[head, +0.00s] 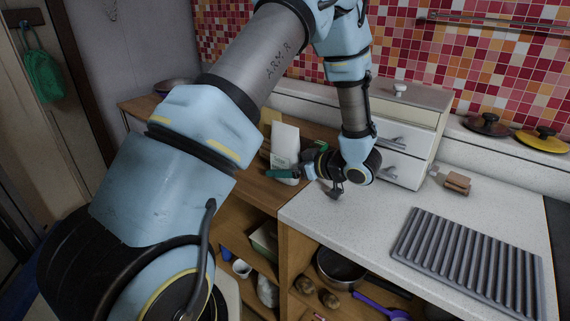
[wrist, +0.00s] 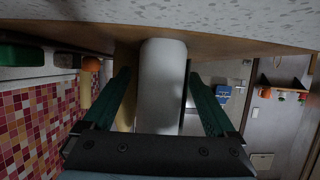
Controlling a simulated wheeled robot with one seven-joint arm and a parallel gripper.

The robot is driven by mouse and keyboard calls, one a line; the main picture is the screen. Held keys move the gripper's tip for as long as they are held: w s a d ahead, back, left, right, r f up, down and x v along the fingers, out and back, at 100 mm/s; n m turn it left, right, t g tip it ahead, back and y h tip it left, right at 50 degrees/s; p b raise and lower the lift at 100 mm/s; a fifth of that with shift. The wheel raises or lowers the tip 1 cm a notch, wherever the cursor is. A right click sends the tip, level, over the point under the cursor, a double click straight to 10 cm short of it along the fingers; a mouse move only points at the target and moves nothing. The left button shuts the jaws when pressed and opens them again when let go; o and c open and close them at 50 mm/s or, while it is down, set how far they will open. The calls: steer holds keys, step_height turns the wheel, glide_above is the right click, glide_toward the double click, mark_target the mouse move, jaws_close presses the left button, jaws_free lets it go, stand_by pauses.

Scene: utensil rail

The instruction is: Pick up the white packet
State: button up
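The white packet (head: 285,143) stands upright on the wooden counter left of the white drawer unit. In the wrist view the packet (wrist: 162,85) fills the space between the two green fingers. My gripper (wrist: 158,80) is open, with one finger on each side of the packet. A gap shows at the left finger; the right finger is very close, and I cannot tell if it touches. In the head view my gripper (head: 291,168) reaches in low from the right, and a green finger crosses in front of the packet's lower part.
A tan board-like item (head: 269,117) stands behind the packet. The drawer unit (head: 405,140) is close to my wrist on the right. A brown block (head: 457,183) and a ridged grey rack (head: 468,262) lie on the speckled worktop (head: 340,222). Open shelves with a pan (head: 340,268) are below.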

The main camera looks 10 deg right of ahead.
mark_target(287, 132)
jaws_close()
stand_by(0.5)
steer(key=shift+r, duration=0.1)
step_height(287, 132, up, 10)
steer(key=shift+f+b, duration=0.1)
steer(key=shift+b, duration=0.7)
